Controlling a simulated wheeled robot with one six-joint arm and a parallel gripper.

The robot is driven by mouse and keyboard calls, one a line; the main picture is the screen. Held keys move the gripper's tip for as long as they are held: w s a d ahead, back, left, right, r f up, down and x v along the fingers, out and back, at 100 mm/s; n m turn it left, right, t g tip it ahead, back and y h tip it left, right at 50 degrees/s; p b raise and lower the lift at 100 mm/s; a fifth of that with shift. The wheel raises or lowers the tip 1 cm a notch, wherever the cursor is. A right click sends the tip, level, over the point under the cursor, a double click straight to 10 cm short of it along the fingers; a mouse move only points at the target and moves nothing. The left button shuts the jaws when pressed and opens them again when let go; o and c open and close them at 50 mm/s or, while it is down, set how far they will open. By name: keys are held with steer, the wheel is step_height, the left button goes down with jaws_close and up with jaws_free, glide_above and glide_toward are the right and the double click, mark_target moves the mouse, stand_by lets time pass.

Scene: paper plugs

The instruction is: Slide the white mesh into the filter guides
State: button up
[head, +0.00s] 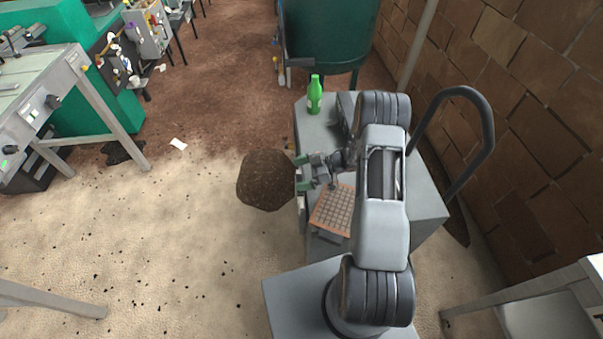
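My gripper (302,173) points left over the left edge of a grey cabinet or cart (429,205). Its two green-tipped fingers stand apart, one above the other in the picture. A small pale strip shows between and just below the fingers; I cannot tell whether it is the white mesh held edge-on or part of the cart. An orange-tan panel with a grid pattern (334,209) lies at the cart's left side, just below my gripper in the picture. I cannot make out the filter guides. My arm covers much of the cart top.
A large brown rounded lump (265,180) is just left of the gripper. A green bottle (314,97) stands on the cart's far end. A dark green tank (330,35) is behind, a brick wall (540,120) at right.

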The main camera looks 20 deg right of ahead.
steer(key=shift+d, duration=0.1)
steer(key=b+v, duration=0.1)
steer(key=v, duration=1.2)
steer(key=shift+d+r, duration=0.25)
steer(key=shift+s, duration=0.1)
steer(key=b+v, duration=0.2)
steer(key=v, duration=1.2)
